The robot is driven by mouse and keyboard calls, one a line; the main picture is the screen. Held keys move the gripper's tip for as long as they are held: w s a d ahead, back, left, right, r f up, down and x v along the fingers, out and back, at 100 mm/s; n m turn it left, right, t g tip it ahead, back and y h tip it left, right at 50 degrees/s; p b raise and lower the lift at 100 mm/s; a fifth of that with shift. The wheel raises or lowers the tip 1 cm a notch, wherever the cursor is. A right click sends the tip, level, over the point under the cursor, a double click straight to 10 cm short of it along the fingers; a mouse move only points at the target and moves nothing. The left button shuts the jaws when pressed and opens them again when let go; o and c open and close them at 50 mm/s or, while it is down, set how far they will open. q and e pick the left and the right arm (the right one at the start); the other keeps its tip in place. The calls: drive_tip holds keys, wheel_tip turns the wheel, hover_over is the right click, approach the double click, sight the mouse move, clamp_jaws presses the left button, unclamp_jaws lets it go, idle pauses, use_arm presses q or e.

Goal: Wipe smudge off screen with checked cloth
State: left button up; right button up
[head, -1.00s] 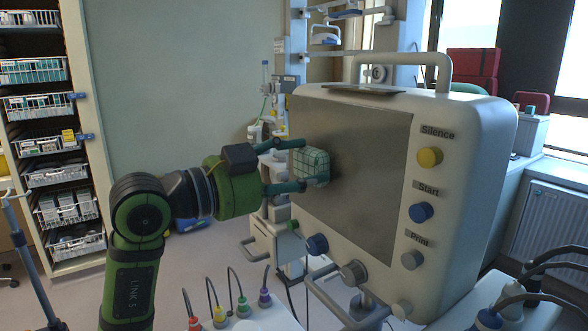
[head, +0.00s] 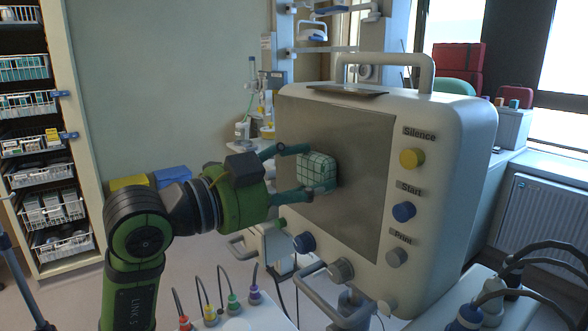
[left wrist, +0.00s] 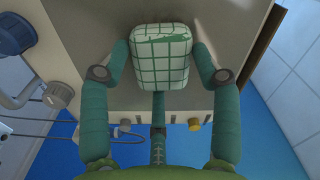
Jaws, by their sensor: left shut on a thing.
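The monitor's grey screen (head: 345,205) faces left in the head view. My left gripper (head: 306,172) is shut on the checked cloth (head: 313,171), a pale green padded block with dark green lines. The cloth is at the left-middle part of the screen and appears to be against it. No distinct smudge shows; the area behind the cloth is hidden. My right gripper is not in view.
Silence (head: 412,158), Start (head: 403,211) and Print (head: 396,258) knobs line the monitor's right side. A blue knob (head: 304,242) and a grey knob (head: 340,270) stick out below the screen. Cables with coloured plugs (head: 232,302) stand in front. A basket rack (head: 48,160) is at left.

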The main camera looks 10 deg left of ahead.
use_arm(q)
drive_tip(key=shift+s+d+p, duration=0.45)
drive_tip(key=shift+s+d, duration=0.9)
drive_tip(key=shift+d, duration=0.15)
drive_tip(key=shift+w+a, duration=0.75)
drive_tip(key=shift+w+a+r+p, duration=0.1)
drive_tip(key=shift+w+a+p, duration=0.5)
drive_tip(key=shift+p, duration=0.65)
drive_tip(key=shift+s+d+p, duration=0.35)
drive_tip(key=shift+s+d, duration=0.1)
drive_tip(key=shift+d, duration=0.05)
drive_tip(key=shift+s+d+p, duration=0.35)
drive_tip(key=shift+s+d, duration=0.5)
drive_tip(key=w+a, duration=0.2)
drive_tip(key=w+a+p, duration=0.1)
drive_tip(key=w+a, duration=0.2)
drive_tip(key=shift+w+a, duration=0.2)
drive_tip(key=shift+a, duration=0.05)
